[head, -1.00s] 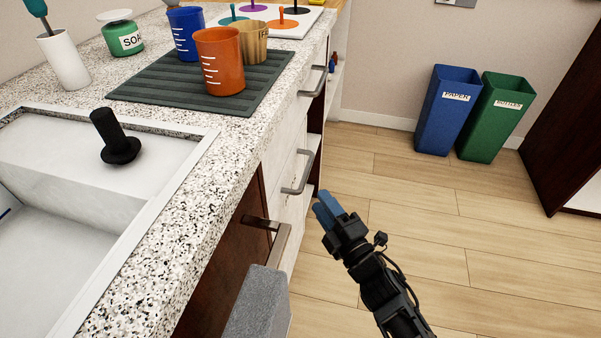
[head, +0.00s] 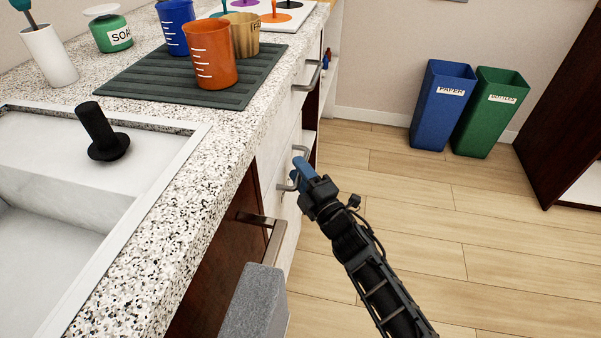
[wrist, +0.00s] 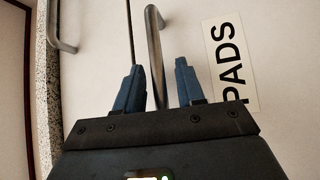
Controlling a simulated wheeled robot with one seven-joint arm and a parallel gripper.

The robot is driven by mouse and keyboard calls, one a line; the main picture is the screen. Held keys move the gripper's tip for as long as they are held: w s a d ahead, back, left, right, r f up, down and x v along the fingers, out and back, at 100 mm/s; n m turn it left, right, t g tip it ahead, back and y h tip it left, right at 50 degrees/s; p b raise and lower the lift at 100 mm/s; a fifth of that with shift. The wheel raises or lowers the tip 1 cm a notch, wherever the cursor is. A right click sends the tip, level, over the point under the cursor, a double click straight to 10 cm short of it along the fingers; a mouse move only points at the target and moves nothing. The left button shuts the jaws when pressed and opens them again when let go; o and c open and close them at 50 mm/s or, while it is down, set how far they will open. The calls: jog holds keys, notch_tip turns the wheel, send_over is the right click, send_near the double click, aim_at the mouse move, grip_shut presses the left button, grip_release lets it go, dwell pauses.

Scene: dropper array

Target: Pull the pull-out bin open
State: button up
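A white front panel (wrist: 200,25) under the counter bears a PADS label (wrist: 233,62) and a metal bar handle (wrist: 154,45). I cannot tell from the label whether this front is the pull-out bin; it looks closed. My gripper (wrist: 158,66) is open, with its blue fingers on either side of this handle in the wrist view. Whether they touch the bar is unclear. In the head view my gripper (head: 303,167) is at the white cabinet fronts, partly covering the handle (head: 285,187).
A second handle (head: 314,76) lies farther along the cabinet. Blue (head: 441,110) and green (head: 489,115) bins stand by the back wall. The wooden floor at right is clear.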

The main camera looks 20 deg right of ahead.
jog(key=shift+c, duration=0.2)
grip_shut()
jog(key=shift+s+d, duration=0.1)
